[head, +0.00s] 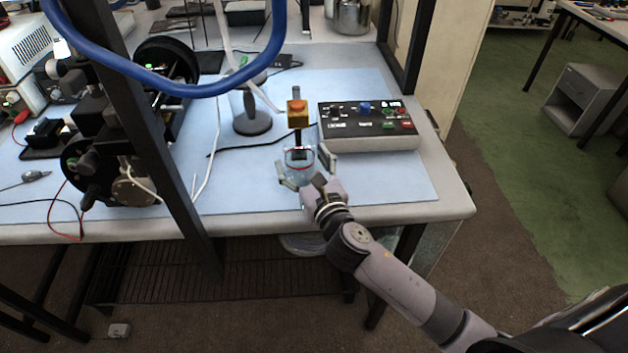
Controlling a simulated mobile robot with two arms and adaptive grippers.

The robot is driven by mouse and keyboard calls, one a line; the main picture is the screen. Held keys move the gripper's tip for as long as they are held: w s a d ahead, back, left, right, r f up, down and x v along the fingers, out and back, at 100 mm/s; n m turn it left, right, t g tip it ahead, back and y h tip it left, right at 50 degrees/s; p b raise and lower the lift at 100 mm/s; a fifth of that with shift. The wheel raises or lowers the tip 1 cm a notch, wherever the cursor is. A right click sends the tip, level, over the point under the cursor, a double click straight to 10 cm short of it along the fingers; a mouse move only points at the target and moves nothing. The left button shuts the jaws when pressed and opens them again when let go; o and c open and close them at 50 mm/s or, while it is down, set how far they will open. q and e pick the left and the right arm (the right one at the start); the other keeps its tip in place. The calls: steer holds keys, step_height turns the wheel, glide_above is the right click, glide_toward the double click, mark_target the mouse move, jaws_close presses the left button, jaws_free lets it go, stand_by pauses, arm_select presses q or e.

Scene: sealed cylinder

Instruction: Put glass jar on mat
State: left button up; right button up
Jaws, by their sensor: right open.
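A small clear glass jar (298,158) with a dark, reddish rim shows near the front of the workbench. It appears upright, over the light blue mat (385,187) that covers most of the bench top. I cannot tell for sure whether its base touches the mat. My right gripper (308,165) reaches in from the lower right. It is open, with one finger on each side of the jar, and partly hides the jar's lower part. My left gripper is not in view.
A control box (368,125) with coloured knobs stands right of the jar. Behind the jar are an orange button on a yellow block (297,108) and a clear cylinder with a dark base (252,120). A black post (150,145) and machinery stand left. Bare mat lies front right.

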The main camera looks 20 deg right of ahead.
steer(key=s+b, duration=0.1)
steer(key=s, duration=0.9)
steer(key=shift+s+d, duration=0.1)
steer(key=shift+d, duration=0.1)
steer(key=shift+c, duration=0.3)
stand_by(1.7)
